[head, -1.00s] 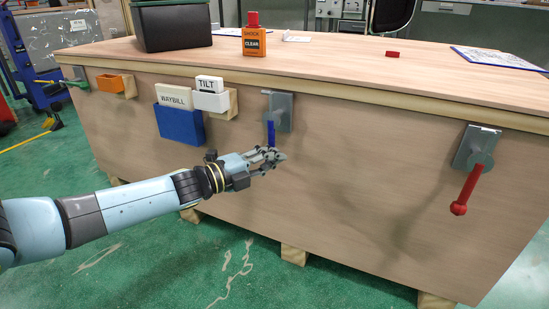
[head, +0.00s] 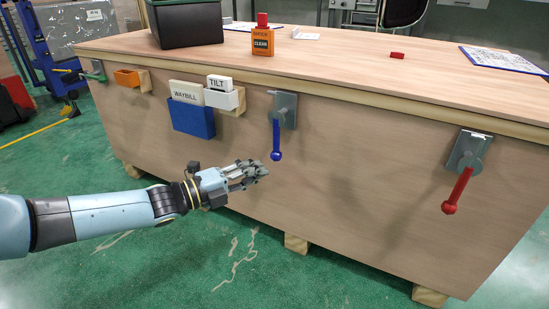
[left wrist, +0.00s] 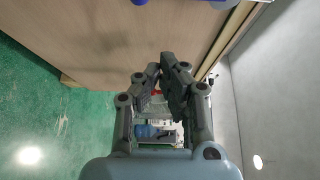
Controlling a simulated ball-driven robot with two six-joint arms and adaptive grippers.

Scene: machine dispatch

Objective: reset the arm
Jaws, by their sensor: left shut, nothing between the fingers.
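My left gripper (head: 258,172) is shut and empty, in front of the wooden crate's front face (head: 330,190), a little below and left of the blue lever. It also shows in the left wrist view (left wrist: 160,68) with its fingers together. The blue lever (head: 276,142) hangs down from a grey bracket on the crate front, and the gripper is apart from it. A blue piece shows at the top edge of the left wrist view (left wrist: 140,2). A red lever (head: 458,190) hangs from another bracket at the right. My right gripper is not in view.
A blue holder (head: 192,120) with a WAYBILL card, a white TILT holder (head: 222,98) and an orange holder (head: 127,78) are on the crate front. Green floor lies free below.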

